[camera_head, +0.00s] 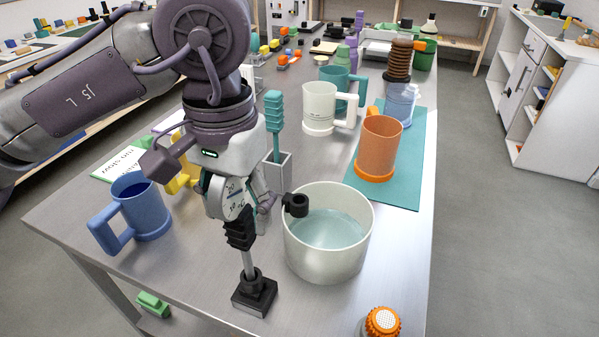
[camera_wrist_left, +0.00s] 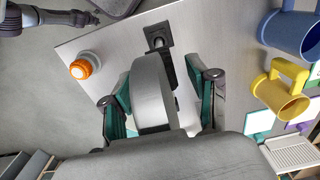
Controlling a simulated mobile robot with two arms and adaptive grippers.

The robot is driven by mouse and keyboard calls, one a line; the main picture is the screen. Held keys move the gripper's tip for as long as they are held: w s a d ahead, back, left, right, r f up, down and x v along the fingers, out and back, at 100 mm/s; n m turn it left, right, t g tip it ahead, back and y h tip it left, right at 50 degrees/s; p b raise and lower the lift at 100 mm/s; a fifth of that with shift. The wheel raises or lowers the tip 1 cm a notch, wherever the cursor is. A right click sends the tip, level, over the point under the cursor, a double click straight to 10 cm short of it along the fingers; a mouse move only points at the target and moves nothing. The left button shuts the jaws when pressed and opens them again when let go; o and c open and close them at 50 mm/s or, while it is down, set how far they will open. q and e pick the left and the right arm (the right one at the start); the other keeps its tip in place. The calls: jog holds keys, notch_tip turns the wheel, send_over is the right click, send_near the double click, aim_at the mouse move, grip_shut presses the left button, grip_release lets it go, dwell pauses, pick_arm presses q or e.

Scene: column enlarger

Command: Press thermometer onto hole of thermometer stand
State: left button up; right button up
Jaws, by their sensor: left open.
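The thermometer has a round dial (camera_head: 232,197), a black ribbed grip (camera_head: 240,233) and a metal stem (camera_head: 248,262). It stands nearly upright, its stem reaching down into the collar of the black square thermometer stand (camera_head: 254,298); how deep it sits I cannot tell. The stand also shows in the left wrist view (camera_wrist_left: 158,33). My left gripper (camera_head: 234,203) is open around the dial. In the left wrist view its fingers (camera_wrist_left: 164,100) are spread on both sides of the disc (camera_wrist_left: 152,92). What seems to be my right gripper (camera_wrist_left: 82,18) shows small at the top left there.
A white pot of water (camera_head: 328,258) with a black clip (camera_head: 295,205) stands right of the stand. A blue mug (camera_head: 145,208) is left. An orange-capped jar (camera_head: 382,322) stands at the front. An orange mug (camera_head: 379,150) stands on a teal mat (camera_head: 400,190).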

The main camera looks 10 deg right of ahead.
pick_arm(q)
jog(key=shift+r, duration=0.15)
jog(key=shift+d+r+p, duration=0.1)
jog(key=shift+r+p, duration=2.65)
jog(key=shift+r, duration=1.1)
